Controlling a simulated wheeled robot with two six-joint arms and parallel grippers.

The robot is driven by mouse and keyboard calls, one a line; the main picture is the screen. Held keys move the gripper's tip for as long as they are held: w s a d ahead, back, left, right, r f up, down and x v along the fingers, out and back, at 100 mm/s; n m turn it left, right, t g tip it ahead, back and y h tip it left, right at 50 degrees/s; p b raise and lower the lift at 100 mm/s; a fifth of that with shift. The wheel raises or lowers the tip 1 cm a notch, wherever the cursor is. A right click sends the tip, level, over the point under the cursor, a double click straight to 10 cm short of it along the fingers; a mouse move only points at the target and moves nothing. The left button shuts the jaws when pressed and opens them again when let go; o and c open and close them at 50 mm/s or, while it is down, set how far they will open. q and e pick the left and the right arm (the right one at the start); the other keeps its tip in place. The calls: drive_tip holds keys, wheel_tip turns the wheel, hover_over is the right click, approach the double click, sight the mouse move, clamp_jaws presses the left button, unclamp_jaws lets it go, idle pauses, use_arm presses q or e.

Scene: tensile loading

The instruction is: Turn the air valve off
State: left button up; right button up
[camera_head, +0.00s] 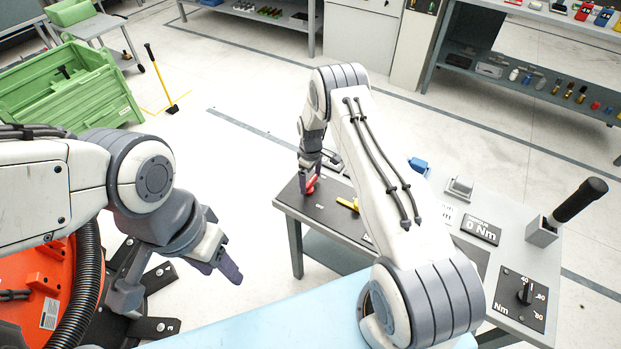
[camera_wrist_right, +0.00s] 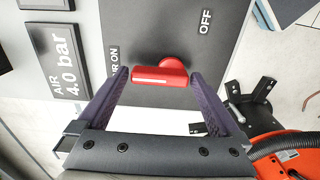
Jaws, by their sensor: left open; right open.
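The red air valve handle (camera_wrist_right: 160,76) sits on a dark panel (camera_wrist_right: 215,62) marked AIR ON at the left and OFF at the upper right in the right wrist view. Its bar points left, toward the AIR ON side, from a round hub. My right gripper (camera_wrist_right: 159,76) is open, with one purple finger at each end of the handle; contact cannot be told. In the head view my right gripper (camera_head: 310,188) is down at the red handle (camera_head: 312,183) on the table's left end. My left gripper (camera_head: 230,272) is open and empty, away from the table.
A display (camera_wrist_right: 62,80) reads AIR 4.0 bar. The grey table (camera_head: 460,205) also carries a yellow lever (camera_head: 349,204), a 0 Nm display (camera_head: 481,230), a dial (camera_head: 524,293) and a black-handled tool (camera_head: 578,200). A light-blue surface (camera_head: 290,318) lies in front.

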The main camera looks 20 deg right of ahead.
drive_tip(key=c, duration=1.1)
drive_tip(key=m+b, duration=0.2)
drive_tip(key=m, duration=0.1)
drive_tip(key=shift+s+d+f+b, duration=0.15)
drive_tip(key=shift+s+b, duration=0.05)
drive_tip(key=shift+b, duration=0.2)
drive_tip(key=m+b, duration=0.1)
drive_tip(key=m, duration=0.1)
drive_tip(key=m+b, duration=0.1)
drive_tip(key=m, duration=0.1)
drive_tip(key=shift+s+m, duration=0.35)
drive_tip(key=shift+m, duration=0.05)
drive_tip(key=m, duration=0.1)
drive_tip(key=m+b, duration=0.1)
drive_tip(key=m, duration=0.1)
drive_tip(key=m+b, duration=0.1)
drive_tip(key=m, duration=0.1)
drive_tip(key=shift+s, duration=0.35)
drive_tip(key=m, duration=0.1)
drive_tip(key=m+b, duration=0.1)
drive_tip(key=m, duration=0.3)
drive_tip(key=shift+s+a, duration=0.25)
drive_tip(key=shift+b, duration=0.3)
drive_tip(key=o, duration=1.1)
